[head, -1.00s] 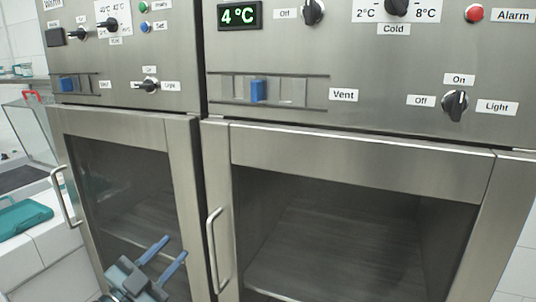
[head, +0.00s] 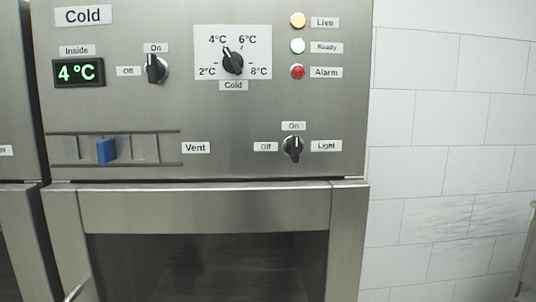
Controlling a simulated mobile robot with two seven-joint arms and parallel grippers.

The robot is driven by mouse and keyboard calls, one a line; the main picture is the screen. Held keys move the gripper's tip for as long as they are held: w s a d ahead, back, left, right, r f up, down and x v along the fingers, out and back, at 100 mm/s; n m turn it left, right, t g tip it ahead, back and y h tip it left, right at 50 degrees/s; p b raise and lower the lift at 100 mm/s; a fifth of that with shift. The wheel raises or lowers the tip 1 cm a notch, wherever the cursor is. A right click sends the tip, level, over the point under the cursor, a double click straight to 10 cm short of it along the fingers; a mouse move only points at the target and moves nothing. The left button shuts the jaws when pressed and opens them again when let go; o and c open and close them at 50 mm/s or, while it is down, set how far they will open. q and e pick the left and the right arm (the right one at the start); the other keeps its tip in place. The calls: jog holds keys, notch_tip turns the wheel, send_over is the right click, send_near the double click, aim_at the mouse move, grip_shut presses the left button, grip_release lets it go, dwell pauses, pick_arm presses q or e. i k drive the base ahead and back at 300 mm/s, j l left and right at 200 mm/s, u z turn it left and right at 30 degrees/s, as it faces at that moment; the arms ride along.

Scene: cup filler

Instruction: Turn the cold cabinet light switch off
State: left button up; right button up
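The cold cabinet's light switch (head: 293,149) is a black rotary knob on the steel front panel. An "On" label sits above it, "Off" to its left and "Light" to its right. Its grip stands about upright, pointing at "On". The cold cabinet (head: 210,207) fills most of the head view, its glass door shut and its inside dark. Neither of my grippers shows in the head view.
A second knob (head: 156,69) marked On and Off, a temperature dial (head: 233,61) and a blue vent slider (head: 106,151) share the panel. A display (head: 78,72) reads 4 °C. Indicator lamps are at upper right. A white tiled wall (head: 440,130) is to the right.

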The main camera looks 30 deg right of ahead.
aim_at(294, 146)
jog(key=k+l, duration=0.1)
jog(key=l, duration=0.35)
jog(key=k+l, duration=0.1)
jog(key=l, duration=0.4)
jog(key=k+l, duration=0.1)
jog(key=l, duration=0.35)
